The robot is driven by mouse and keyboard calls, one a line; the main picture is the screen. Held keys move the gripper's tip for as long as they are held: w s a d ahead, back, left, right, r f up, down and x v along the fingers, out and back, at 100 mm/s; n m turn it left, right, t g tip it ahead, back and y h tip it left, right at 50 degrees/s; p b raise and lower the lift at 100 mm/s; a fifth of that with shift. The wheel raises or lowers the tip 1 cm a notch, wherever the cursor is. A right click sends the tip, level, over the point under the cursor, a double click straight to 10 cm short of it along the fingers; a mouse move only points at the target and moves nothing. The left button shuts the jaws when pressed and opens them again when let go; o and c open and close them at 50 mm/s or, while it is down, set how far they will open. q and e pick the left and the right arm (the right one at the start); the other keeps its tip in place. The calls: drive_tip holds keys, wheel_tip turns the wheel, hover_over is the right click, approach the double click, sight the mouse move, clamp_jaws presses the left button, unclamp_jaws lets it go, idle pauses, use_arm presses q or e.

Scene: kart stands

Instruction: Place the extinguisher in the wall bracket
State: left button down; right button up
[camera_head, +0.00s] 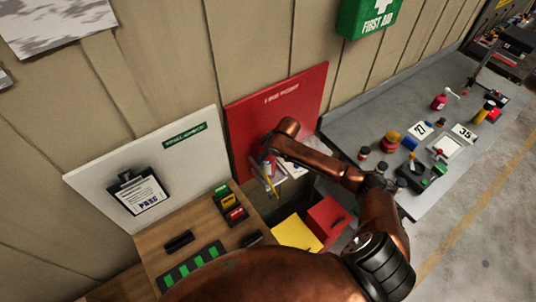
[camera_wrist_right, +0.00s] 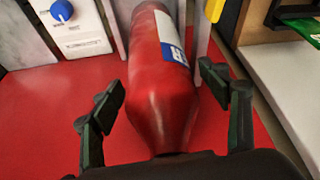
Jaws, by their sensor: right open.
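The red extinguisher (camera_wrist_right: 160,85), with a white and blue label, shows in the right wrist view between the two fingers of my right gripper (camera_wrist_right: 165,105). The fingers are spread, with a visible gap to its sides. White strips stand on both sides of the extinguisher's far part and may belong to the bracket; I cannot tell whether it is seated there. In the head view my right gripper (camera_head: 270,172) is at the red board (camera_head: 285,100) on the wall; my arm hides most of the extinguisher and bracket there. My left gripper is out of view.
A white device with a blue knob (camera_wrist_right: 62,11) is beside the extinguisher. A wooden bench (camera_head: 205,222) with a clipboard (camera_head: 138,190) above it is at left. A red box (camera_head: 327,217) sits below my arm. A grey table (camera_head: 385,98) with several small items is at right.

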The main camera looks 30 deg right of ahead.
drive_tip(key=b+v, duration=0.1)
drive_tip(key=v, duration=1.1)
idle(1.0)
